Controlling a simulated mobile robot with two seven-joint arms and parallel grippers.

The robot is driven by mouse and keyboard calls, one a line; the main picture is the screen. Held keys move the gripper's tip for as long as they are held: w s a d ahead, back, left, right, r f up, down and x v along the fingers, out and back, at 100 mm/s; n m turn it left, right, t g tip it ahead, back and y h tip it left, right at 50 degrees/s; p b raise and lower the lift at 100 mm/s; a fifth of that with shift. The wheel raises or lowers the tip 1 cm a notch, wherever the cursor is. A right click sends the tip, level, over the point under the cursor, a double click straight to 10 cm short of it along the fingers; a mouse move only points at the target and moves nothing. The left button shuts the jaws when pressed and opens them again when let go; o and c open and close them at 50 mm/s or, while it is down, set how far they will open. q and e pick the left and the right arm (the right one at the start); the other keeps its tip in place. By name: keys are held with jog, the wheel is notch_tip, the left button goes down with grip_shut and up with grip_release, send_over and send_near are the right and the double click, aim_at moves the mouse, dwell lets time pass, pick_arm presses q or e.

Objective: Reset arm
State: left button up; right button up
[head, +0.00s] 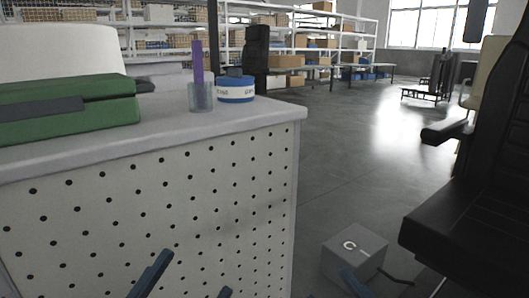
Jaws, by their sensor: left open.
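My left gripper (195,273) shows at the bottom edge, in front of the perforated front of a workbench. Its two blue fingers stand apart with nothing seen between them. The rest of both arms is out of view.
The workbench (255,111) bears a green case (110,105), a clear cup (201,97) with a purple item and a blue-and-white round container (235,90). The grey box (353,250) sits on the floor beside a black chair (475,220). Open floor lies behind.

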pick_arm(q)
notch_tip(320, 180, down, 4)
jog(key=s+n+g+y+p, duration=0.1)
jog(key=n+g+y+p, duration=0.1)
jog(key=n+y+p, duration=0.3)
jog(key=s+a+r+n+g+y+p, duration=0.1)
jog(key=r+p, duration=0.4)
jog(key=p, duration=1.4)
jog(key=s+a+r+n+g+y+p, duration=0.1)
jog(key=a+r+g+y+p, duration=0.3)
jog(key=p, duration=1.5)
jog(key=r+g, duration=0.1)
jog(key=g, duration=0.1)
jog(key=shift+n+g, duration=0.3)
pick_arm(e)
jog(key=s+d+r+m+g+h, duration=0.2)
jog(key=d+r+m+g+h, duration=0.3)
jog(key=r+m+g+h, duration=0.2)
jog(key=m+h, duration=0.2)
jog(key=h, duration=0.2)
jog(key=shift+s+r+m+h, duration=0.2)
jog(key=shift+s+m+h, duration=0.1)
jog(key=shift+m+h, duration=0.1)
pick_arm(q)
jog(key=shift+s+f, duration=0.1)
pick_arm(e)
jog(key=shift+d, duration=0.1)
